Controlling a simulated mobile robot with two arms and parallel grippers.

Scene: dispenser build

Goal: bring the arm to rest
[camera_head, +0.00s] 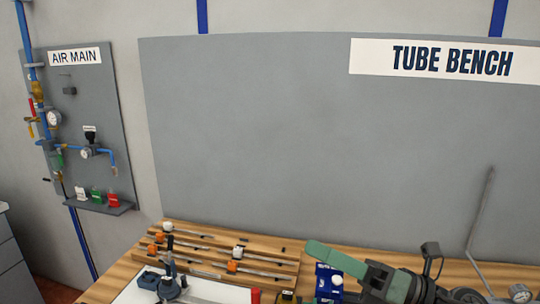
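My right gripper (335,259) comes in from the lower right, over the bench. A long green finger points left and slightly up from its dark body. Only one finger shows clearly, so I cannot tell how wide it stands or whether it holds anything. A blue item with a white label (322,284) is just below the finger in the picture; I cannot tell whether they touch. My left gripper is not in view.
The wooden bench (120,283) carries racks with rods and orange and white fittings (232,266). A blue fixture (170,287) stands over a white mat (133,292). A thin grey rod (478,220) rises at right. The AIR MAIN panel (100,100) is at left.

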